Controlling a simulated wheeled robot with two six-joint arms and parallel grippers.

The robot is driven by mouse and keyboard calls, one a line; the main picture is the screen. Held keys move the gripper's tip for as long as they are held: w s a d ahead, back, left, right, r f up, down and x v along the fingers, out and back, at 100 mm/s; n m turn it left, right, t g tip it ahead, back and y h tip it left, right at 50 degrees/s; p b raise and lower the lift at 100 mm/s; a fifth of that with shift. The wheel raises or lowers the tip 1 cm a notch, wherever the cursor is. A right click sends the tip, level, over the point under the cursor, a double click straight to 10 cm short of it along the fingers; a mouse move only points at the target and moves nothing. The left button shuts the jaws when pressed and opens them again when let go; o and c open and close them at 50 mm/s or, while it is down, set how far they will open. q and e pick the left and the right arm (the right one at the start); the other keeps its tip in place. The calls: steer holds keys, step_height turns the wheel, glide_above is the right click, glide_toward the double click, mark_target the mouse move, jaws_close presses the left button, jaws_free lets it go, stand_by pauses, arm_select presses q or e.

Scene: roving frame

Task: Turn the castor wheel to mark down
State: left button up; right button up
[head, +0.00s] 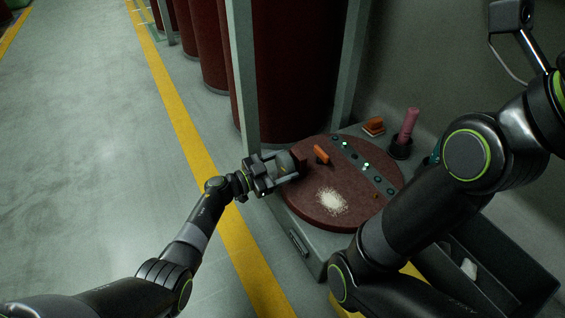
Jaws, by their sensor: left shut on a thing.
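My left gripper (284,168) is at the left rim of a round dark-red top (310,217). It is shut on a small greyish, blocky thing at its fingertips, largely hidden by the jaws. This may be the castor wheel, but its shape and any mark on it cannot be made out. A dark-red block (299,157) sits right beside the fingertips. My right arm crosses the right side of the picture, and its gripper does not show.
The round top bears an orange-handled tool (321,154), a pile of white grains (332,201) and a strip with green lights (377,179). Behind are an orange brush (373,125) and a pink-handled thing (408,124) in a dark cup. A grey post (244,80) stands close behind my left gripper.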

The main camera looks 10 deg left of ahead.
arm_select(q)
steer(key=shift+m, duration=0.3)
steer(key=shift+s+f, duration=0.1)
steer(key=o, duration=1)
steer(key=shift+a, duration=0.1)
